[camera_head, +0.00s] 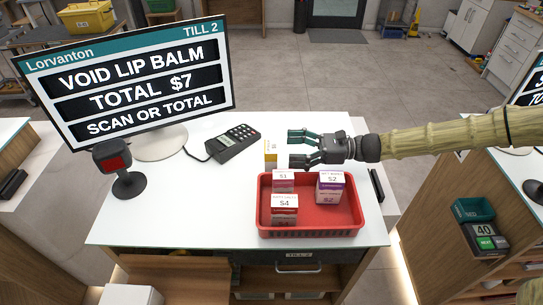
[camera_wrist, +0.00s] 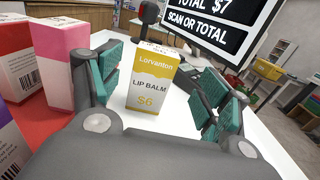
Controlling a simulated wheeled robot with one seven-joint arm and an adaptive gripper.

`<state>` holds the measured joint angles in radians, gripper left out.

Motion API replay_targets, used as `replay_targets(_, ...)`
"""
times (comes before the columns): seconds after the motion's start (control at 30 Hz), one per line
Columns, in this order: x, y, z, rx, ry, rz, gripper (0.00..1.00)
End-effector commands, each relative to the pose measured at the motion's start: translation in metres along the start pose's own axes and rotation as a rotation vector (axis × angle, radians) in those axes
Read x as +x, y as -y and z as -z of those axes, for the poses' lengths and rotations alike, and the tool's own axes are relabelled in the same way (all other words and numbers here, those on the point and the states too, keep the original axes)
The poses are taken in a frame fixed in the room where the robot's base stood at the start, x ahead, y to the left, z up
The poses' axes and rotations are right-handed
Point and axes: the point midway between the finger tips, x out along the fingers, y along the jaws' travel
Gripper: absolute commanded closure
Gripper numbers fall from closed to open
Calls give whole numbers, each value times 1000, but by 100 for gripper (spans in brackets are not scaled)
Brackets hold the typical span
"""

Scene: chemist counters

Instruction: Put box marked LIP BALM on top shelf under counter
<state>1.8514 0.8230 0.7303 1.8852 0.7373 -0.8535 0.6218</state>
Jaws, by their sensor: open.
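The LIP BALM box (camera_wrist: 152,82) is yellow and white with a $6 mark. It stands upright on the white counter (camera_head: 215,195), just behind the red tray, and also shows in the head view (camera_head: 271,152). My gripper (camera_head: 291,148) is open beside it, reaching in from the right. In the wrist view the box stands between my open teal fingers (camera_wrist: 160,98), a little nearer the left one, with no clear contact. The shelves under the counter (camera_head: 315,284) show only in part below the front edge.
A red tray (camera_head: 350,228) with several boxes stands at the front of the counter. A card terminal (camera_head: 222,142), a scanner (camera_head: 128,180) on a stand and a large till screen (camera_head: 130,80) stand to the left. The front left of the counter is clear.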

Motion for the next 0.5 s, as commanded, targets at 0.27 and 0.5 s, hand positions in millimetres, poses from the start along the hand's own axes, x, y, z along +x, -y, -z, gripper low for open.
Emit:
replay_targets(0.27,14,4,2,5,-1,-2,23)
replay_targets(0.5,46,3,0,7,-1,-1,23)
